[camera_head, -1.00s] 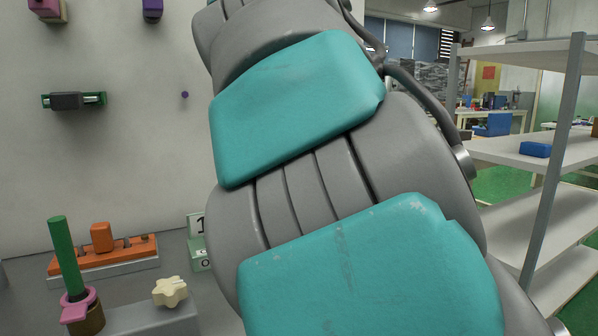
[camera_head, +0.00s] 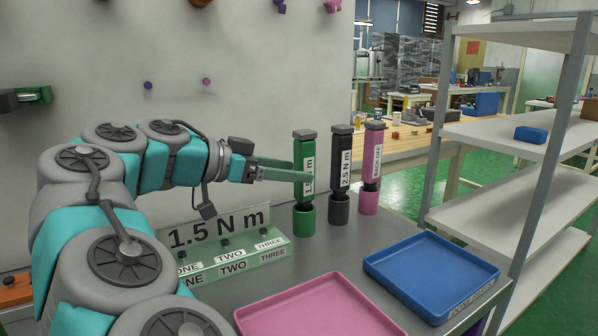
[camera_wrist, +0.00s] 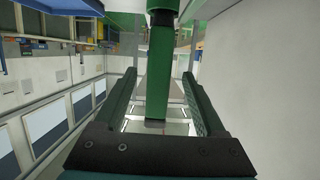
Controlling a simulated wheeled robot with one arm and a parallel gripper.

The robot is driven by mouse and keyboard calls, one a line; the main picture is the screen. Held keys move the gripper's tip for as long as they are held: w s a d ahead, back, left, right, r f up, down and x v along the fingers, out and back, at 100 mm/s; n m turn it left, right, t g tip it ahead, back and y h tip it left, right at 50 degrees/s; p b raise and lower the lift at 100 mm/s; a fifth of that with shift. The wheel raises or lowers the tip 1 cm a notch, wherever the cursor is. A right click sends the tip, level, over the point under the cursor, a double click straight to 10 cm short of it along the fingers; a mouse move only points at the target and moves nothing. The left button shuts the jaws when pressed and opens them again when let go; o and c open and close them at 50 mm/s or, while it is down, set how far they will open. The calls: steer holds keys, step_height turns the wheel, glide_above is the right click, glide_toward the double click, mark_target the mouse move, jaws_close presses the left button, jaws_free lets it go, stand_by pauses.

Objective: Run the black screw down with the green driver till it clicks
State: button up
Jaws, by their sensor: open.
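The green driver (camera_head: 303,160) stands upright in its green holder (camera_head: 304,218) on the grey bench, with a partly hidden label on its side. My gripper (camera_head: 296,170) is open at its handle. In the wrist view the green driver (camera_wrist: 158,75) lies between the two open fingers of my gripper (camera_wrist: 161,88), with gaps showing on both sides. A pale green block (camera_head: 235,263) marked ONE, TWO and THREE carries small dark screws (camera_head: 225,244), below a 1.5 N m sign (camera_head: 218,228). I cannot tell which screw is the black one.
A black driver (camera_head: 341,160) and a pink driver (camera_head: 372,155) stand in holders just right of the green one. A pink tray (camera_head: 320,305) and a blue tray (camera_head: 430,270) lie at the front. White shelving (camera_head: 490,145) stands at the right.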

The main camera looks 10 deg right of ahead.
steer(key=p+x, duration=0.1)
steer(key=x, duration=0.5)
steer(key=shift+d+f, duration=0.2)
steer(key=shift+d, duration=0.15)
jaws_close()
stand_by(0.4)
